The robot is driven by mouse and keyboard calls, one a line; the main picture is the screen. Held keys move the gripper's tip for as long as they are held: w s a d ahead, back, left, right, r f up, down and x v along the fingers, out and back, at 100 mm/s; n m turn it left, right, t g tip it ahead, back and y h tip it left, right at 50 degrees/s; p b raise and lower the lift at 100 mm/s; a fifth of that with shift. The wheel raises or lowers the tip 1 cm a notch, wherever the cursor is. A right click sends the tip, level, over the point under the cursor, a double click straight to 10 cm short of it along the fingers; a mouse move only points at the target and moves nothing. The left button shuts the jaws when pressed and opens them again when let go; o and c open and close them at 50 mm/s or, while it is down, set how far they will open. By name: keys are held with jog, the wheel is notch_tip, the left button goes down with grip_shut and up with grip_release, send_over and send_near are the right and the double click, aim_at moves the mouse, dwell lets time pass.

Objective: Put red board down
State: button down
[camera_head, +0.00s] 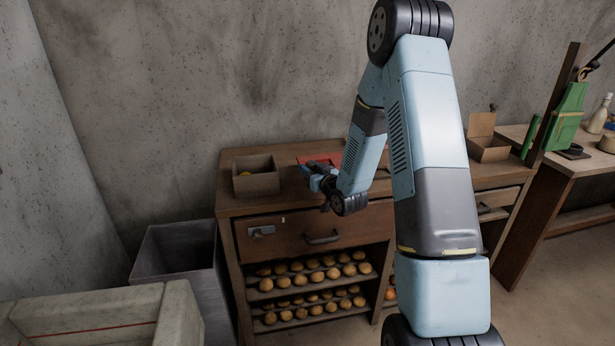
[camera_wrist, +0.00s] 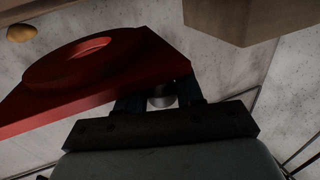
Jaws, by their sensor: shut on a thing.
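The red board (camera_head: 318,158) is at the cabinet's top, near its back edge, partly hidden behind my gripper in the head view. In the wrist view the red board (camera_wrist: 135,68) is a flat slab with a raised round part and an opening in it. My gripper (camera_head: 318,178) is shut on the board's edge; in the wrist view the fingers (camera_wrist: 160,92) meet its near right end. I cannot tell whether the board touches the cabinet top (camera_head: 235,206) or hangs just above it.
An open cardboard box (camera_head: 257,184) stands left of my gripper on the cabinet. Another open box (camera_head: 488,150) stands to the right. Shelves with round brown items (camera_head: 310,278) lie below the drawer. A grey bin (camera_head: 178,262) is at left, and a table with a green object (camera_head: 565,118) at right.

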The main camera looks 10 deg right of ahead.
jog(key=shift+w+a+f, duration=0.1)
jog(key=shift+w+f, duration=0.35)
jog(key=shift+f, duration=0.1)
jog(key=shift+w+f, duration=0.25)
jog(key=shift+f, duration=0.05)
jog(key=shift+w+f, duration=0.1)
jog(key=shift+f, duration=1.45)
jog(key=c, duration=0.7)
grip_release()
